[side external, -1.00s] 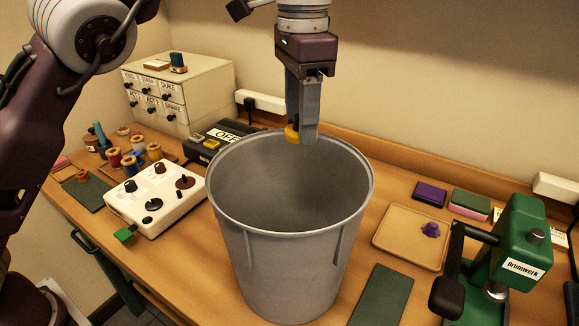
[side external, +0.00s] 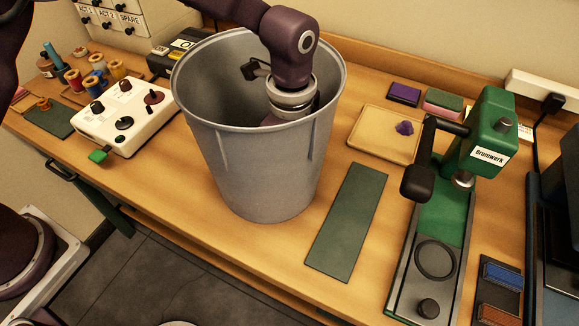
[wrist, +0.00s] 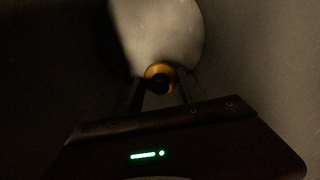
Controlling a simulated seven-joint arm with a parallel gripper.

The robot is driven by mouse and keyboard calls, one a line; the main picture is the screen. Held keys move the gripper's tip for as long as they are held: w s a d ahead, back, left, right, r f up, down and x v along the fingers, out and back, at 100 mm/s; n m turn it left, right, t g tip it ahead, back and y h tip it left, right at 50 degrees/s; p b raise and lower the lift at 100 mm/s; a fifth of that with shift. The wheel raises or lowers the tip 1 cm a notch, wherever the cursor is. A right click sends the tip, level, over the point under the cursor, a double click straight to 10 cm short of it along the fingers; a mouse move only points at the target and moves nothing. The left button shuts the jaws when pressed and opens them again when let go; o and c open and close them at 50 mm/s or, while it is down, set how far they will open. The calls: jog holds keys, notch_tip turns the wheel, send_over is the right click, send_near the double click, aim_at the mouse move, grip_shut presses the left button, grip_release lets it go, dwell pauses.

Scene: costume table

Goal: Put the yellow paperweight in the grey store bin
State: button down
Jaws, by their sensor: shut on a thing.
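The grey store bin (side external: 262,165) stands upright on the table in the side view. My arm reaches down over its rim, and my gripper is inside it, hidden there by the bin's wall. In the dark wrist view my gripper (wrist: 160,84) is shut on the yellow paperweight (wrist: 158,70), a small round yellow thing with a dark middle. A pale lit patch of the bin's inside (wrist: 165,30) shows beyond it. I cannot tell how far the paperweight is from the bin's floor.
Left of the bin is a white control box (side external: 125,118) with knobs. To the right are a tan tray (side external: 375,138) with a purple lump, a dark green mat (side external: 347,222) and a green press (side external: 488,135). The bin's rim (side external: 335,90) surrounds my arm.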

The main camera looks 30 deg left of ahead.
notch_tip(320, 180, down, 5)
jog(key=shift+r, duration=0.15)
jog(key=c, duration=0.7)
grip_release()
notch_tip(320, 180, up, 12)
jog(key=shift+r, duration=0.1)
